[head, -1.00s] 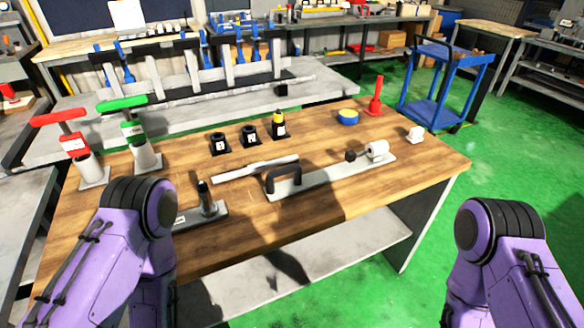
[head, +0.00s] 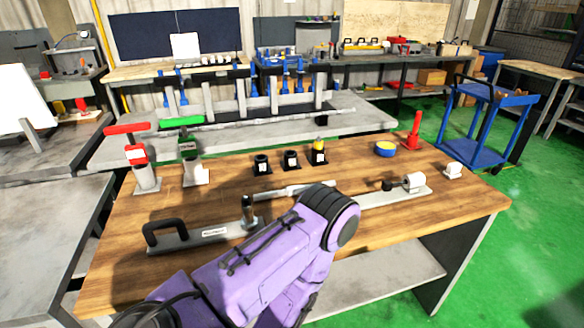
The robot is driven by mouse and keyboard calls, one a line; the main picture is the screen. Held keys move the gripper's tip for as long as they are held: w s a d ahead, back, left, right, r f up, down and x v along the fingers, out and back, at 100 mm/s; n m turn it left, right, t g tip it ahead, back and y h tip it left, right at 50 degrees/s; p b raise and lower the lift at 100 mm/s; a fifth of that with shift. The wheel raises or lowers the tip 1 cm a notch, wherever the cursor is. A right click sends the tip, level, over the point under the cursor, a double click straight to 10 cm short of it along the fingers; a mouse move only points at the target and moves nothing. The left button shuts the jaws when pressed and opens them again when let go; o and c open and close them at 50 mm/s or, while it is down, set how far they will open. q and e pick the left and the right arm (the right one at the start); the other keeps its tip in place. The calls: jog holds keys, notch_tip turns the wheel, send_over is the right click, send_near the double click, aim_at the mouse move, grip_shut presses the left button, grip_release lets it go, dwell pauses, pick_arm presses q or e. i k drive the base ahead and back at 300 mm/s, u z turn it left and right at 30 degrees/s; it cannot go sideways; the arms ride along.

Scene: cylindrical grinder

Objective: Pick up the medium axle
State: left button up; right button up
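A slim silver axle-like bar (head: 287,191) lies on the wooden table, partly hidden behind my purple arm. I cannot tell by a label whether it is the medium axle. A longer grey bar (head: 268,121) lies along the front of the grey bench behind; its size name cannot be read. One purple arm of mine comes in from the lower left and crosses in front of the table. Its gripper is not visible. My other arm and its gripper are out of view.
A rack with blue clamps stands on the bench behind. A blue cart (head: 483,130) stands at right.

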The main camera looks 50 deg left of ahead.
aim_at(295, 191)
jog(key=k, duration=0.25)
jog(key=u, duration=0.95)
